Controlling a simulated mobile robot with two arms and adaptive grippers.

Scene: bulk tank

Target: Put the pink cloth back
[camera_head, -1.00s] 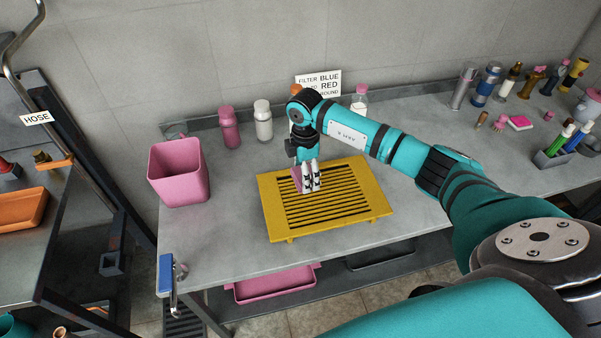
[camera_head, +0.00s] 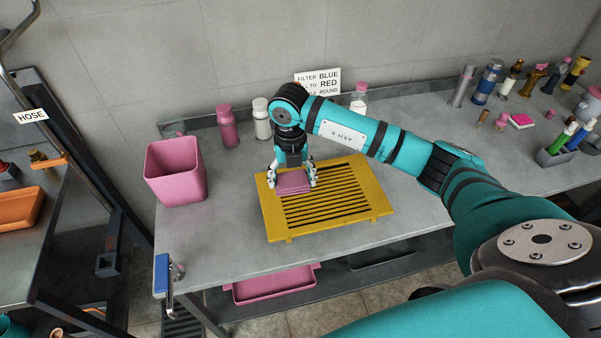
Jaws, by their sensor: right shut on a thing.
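The pink cloth (camera_head: 293,183) is a folded, flat pad at the left part of the yellow slatted rack (camera_head: 345,219). My right gripper (camera_head: 294,181) points down over the rack and is shut on the cloth, with a finger at each side of it. Whether the cloth touches the slats or hangs just above them I cannot tell. A pink open bin (camera_head: 178,174) stands on the grey bench to the left of the rack. My left gripper is not in view.
Bottles, one with a pink cap (camera_head: 228,127) and one white (camera_head: 262,121), stand behind the rack near the wall. A sign (camera_head: 318,82) is behind my arm. A blue-handled item (camera_head: 163,275) hangs at the front left edge.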

